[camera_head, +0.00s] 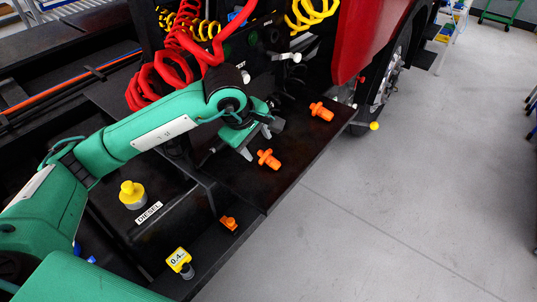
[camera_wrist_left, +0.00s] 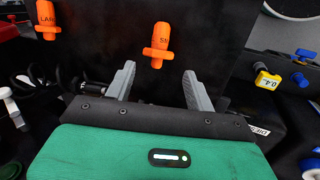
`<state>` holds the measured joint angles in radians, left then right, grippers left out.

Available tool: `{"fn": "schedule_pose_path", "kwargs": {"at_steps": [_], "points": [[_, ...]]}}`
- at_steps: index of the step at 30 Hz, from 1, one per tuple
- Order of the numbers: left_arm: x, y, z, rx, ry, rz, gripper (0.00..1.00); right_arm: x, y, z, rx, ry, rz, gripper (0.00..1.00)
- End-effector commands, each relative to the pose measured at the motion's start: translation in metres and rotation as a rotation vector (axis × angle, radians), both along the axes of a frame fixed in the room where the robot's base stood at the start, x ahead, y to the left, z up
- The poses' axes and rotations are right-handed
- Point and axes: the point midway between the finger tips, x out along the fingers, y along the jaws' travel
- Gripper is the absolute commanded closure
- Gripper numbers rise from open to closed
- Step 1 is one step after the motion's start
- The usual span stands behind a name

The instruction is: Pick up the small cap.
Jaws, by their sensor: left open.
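The small cap is an orange plug-shaped piece, marked with letters starting "S", on the dark shelf. It shows in the head view (camera_head: 268,159) and at the upper middle of the left wrist view (camera_wrist_left: 158,42). My left gripper (camera_head: 260,141) is open and empty beside it. In the left wrist view the grey fingers (camera_wrist_left: 158,70) point toward the cap, which lies just beyond the fingertips, roughly centred between them. A similar orange cap marked "LAR" stands farther along the shelf (camera_head: 321,112), at the upper left of the wrist view (camera_wrist_left: 47,17). My right gripper is not in view.
A smaller orange piece (camera_head: 229,223) and a yellow "0.4" tag (camera_head: 179,258) are at the lower step. A yellow-capped filler (camera_head: 131,193) stands by the diesel label. Red coiled hoses (camera_head: 165,75) hang behind my arm. Open grey floor (camera_head: 400,210) lies right.

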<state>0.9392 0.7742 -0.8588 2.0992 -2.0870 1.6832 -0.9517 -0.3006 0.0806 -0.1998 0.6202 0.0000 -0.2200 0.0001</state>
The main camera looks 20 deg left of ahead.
Motion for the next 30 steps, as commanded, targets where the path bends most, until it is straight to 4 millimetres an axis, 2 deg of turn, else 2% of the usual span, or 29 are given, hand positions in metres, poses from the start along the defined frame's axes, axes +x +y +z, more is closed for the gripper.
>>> {"fn": "schedule_pose_path", "kwargs": {"at_steps": [7,10,18,22,28,30], "points": [[0.005,-0.003,-0.015,0.0,0.001,0.001,0.45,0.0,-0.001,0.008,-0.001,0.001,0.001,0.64],[0.009,-0.005,-0.021,-0.001,0.003,0.0,0.45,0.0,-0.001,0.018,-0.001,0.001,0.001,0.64],[0.021,-0.012,-0.052,-0.001,0.004,0.001,0.45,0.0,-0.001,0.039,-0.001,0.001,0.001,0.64],[0.023,-0.013,-0.06,-0.001,0.002,-0.001,0.45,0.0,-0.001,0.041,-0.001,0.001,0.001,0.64],[0.024,-0.013,-0.061,-0.001,0.0,0.0,0.45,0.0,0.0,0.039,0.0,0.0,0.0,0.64],[0.024,-0.013,-0.061,-0.001,0.0,0.0,0.57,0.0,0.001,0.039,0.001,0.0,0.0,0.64]]}}
